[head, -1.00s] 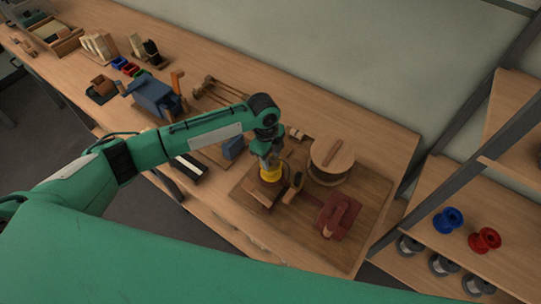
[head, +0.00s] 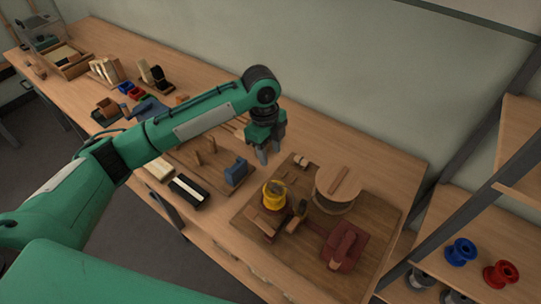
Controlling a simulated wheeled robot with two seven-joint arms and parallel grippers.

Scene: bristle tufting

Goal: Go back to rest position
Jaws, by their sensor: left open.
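My left gripper (head: 268,153) is open and empty, with its fingers pointing down. It is raised above the bench, up and left of the dark wooden board (head: 238,224). A yellow spool (head: 274,194) stands upright on a wooden holder on that board, apart from the gripper. A round wooden drum (head: 338,187) and a dark red block fixture (head: 343,246) are on the same board. My left arm comes in from the left and hides part of the bench behind it. My right gripper is not in view.
A blue vise-like tool (head: 148,107) and small coloured bins (head: 130,90) are further left on the bench. A black-and-white brush-like block (head: 188,191) lies near the front edge. A shelf at right holds blue (head: 460,251) and red (head: 502,273) spools.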

